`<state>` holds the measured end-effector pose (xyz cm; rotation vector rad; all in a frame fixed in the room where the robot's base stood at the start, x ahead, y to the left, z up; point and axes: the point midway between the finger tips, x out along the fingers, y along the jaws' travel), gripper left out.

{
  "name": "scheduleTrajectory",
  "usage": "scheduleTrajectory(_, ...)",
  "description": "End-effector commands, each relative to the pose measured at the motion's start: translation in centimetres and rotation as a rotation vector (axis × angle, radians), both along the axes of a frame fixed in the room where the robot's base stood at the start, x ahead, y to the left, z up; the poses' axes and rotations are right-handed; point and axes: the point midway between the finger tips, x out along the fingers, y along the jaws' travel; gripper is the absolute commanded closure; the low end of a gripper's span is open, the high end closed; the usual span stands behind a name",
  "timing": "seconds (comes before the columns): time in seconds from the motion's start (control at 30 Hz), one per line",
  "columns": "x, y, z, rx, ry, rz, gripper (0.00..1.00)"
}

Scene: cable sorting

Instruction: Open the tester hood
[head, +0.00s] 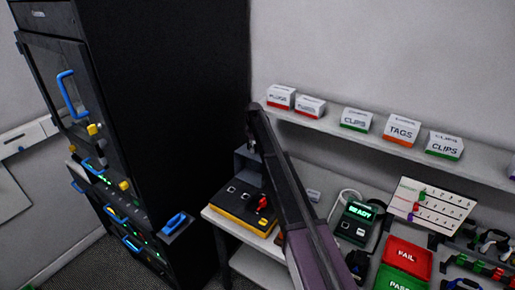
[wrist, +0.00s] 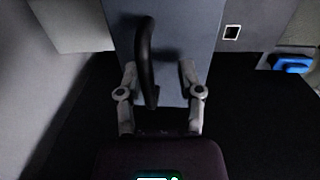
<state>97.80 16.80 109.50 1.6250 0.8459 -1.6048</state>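The tester (head: 240,207) is a black box with a yellow-edged base and a red switch on the left end of the bench. Its blue-grey hood (head: 243,165) stands at the back of it, partly hidden by my arm. In the wrist view a blue-grey panel (wrist: 187,40), which looks like the hood, fills the upper middle and carries a curved black handle (wrist: 145,55). My gripper (wrist: 158,80) is open, with its two fingers apart on either side of the handle's lower end. I cannot tell whether either finger touches it. In the head view my arm hides the fingers.
A tall black cabinet (head: 175,110) with blue handles stands close left of the bench. A shelf (head: 330,125) with label boxes runs along the wall behind. A READY device (head: 357,222), a red FAIL tray (head: 407,256) and a green PASS tray (head: 398,281) lie to the right.

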Motion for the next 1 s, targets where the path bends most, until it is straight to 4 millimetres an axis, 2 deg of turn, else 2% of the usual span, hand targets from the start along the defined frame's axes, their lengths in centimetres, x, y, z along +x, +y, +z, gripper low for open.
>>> scheduleTrajectory(0.43, 0.1, 0.1, 0.3, 0.002, -0.001, 0.001, 0.49)
scheduleTrajectory(1.0, 0.8, -0.3, 3.0, 0.002, -0.001, 0.001, 0.49)
